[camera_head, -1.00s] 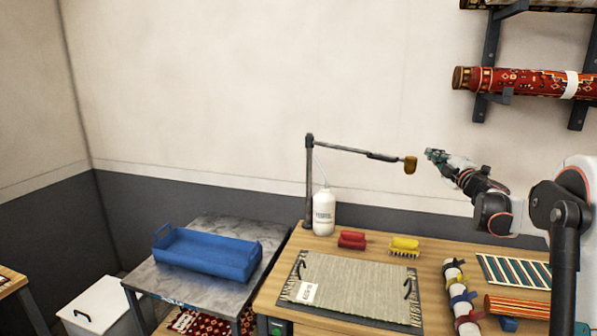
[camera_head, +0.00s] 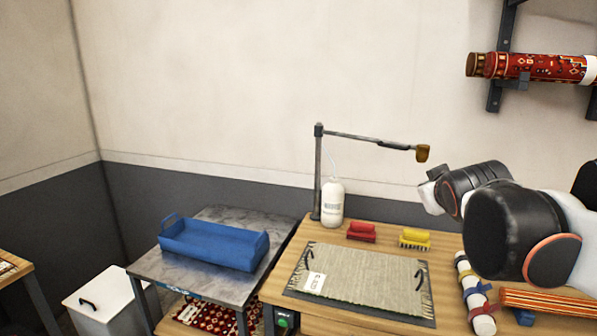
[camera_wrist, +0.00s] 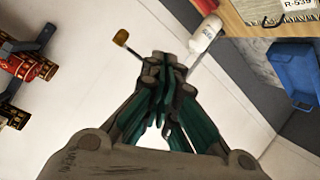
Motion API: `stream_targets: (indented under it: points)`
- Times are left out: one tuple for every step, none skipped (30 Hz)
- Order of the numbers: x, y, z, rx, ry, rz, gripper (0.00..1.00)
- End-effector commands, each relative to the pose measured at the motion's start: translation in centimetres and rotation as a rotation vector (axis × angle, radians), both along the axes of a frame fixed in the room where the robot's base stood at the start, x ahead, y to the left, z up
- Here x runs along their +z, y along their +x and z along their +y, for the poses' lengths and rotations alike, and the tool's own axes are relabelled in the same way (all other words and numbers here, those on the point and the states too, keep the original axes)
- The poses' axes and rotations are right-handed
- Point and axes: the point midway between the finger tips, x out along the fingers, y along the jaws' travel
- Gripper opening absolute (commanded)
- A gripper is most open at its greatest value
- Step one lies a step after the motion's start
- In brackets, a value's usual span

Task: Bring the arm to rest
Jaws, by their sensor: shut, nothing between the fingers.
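My gripper (camera_wrist: 168,75) shows in the wrist view with its green-lined fingers closed together and nothing between them. In the head view my arm is at the right, above the bench's right part, and its links hide the gripper's fingers. The gripper is off the bench and touches nothing that I can see. In the wrist view the lamp-like brown head (camera_wrist: 121,37) on its thin arm and the white bottle (camera_wrist: 206,33) lie beyond the fingertips.
The wooden bench (camera_head: 283,262) holds a grey mat (camera_head: 365,278), a red brush (camera_head: 361,232), a yellow brush (camera_head: 414,239) and the bottle (camera_head: 332,204). The jointed stand (camera_head: 318,170) rises near my arm. A blue tray (camera_head: 213,243) sits on the metal table at left. Rolled rugs (camera_head: 530,67) hang on the wall.

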Motion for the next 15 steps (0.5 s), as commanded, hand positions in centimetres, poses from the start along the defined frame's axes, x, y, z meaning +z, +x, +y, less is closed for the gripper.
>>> stream_targets:
  points:
    - [-2.0,-2.6,0.8,-0.01,0.045,0.041,0.0]
    - [-3.1,-4.1,1.2,-0.017,0.073,0.067,0.0]
    - [-4.6,-6.0,1.8,-0.027,0.111,0.103,0.0]
    - [-5.8,-7.4,2.3,-0.033,0.138,0.129,0.0]
    - [-7.0,-8.9,2.8,-0.038,0.166,0.157,0.0]
    - [-8.6,-10.8,3.4,-0.047,0.202,0.193,0.0]
    - [-9.8,-12.3,3.9,-0.052,0.227,0.221,0.0]
    - [-11.0,-13.7,4.4,-0.057,0.253,0.248,0.0]
    - [-12.5,-15.5,5.0,-0.063,0.284,0.282,0.0]
    - [-13.6,-16.8,5.4,-0.066,0.306,0.308,0.0]
    - [-14.6,-18.0,5.9,-0.07,0.326,0.332,0.0]
    - [-15.8,-19.4,6.4,-0.075,0.351,0.362,0.0]
    - [-16.6,-20.3,6.7,-0.078,0.367,0.381,0.0]
    - [-17.3,-21.2,7.0,-0.08,0.382,0.398,0.0]
    - [-18.1,-22.2,7.4,-0.083,0.396,0.419,0.0]
